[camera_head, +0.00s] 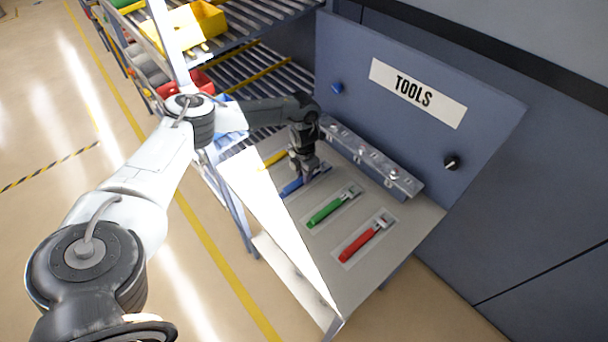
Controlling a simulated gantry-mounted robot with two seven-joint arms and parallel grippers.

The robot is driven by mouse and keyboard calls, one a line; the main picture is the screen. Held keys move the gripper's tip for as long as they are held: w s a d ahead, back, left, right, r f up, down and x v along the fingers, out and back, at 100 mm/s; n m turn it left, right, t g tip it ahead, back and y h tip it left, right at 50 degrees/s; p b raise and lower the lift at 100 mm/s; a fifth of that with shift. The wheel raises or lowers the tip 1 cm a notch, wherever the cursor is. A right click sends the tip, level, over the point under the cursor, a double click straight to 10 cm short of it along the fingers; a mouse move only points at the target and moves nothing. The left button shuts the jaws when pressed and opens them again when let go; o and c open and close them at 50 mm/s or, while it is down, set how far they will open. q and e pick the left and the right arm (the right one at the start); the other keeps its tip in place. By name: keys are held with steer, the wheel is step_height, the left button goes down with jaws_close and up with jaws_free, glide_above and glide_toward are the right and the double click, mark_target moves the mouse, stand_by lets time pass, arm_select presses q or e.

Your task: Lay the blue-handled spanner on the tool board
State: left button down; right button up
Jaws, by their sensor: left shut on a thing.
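The blue-handled spanner (291,187) is at the tool board (367,267), in the row between a yellow-handled tool and the green-handled spanner. My left gripper (308,176) points down over it and is shut on it. The gripper hides the middle of the spanner; the blue handle end sticks out to the left and a bit of the metal end shows at the right. I cannot tell whether the spanner touches the board. My right gripper is not in view.
The green-handled spanner (325,212) and the red-handled spanner (358,244) lie in pale outlines on the board. A metal rail (371,160) and an upright TOOLS panel (437,105) stand behind. A roller rack with a yellow bin (207,18) and red bin (197,83) is at the upper left.

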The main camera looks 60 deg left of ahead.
arm_select(q)
steer(key=shift+f, duration=0.1)
steer(key=shift+f, duration=0.1)
steer(key=c, duration=1)
jaws_free()
steer(key=shift+o, duration=0.2)
steer(key=shift+w+r, duration=0.1)
steer(key=shift+r, duration=0.6)
step_height(320, 180, up, 11)
steer(key=p, duration=0.3)
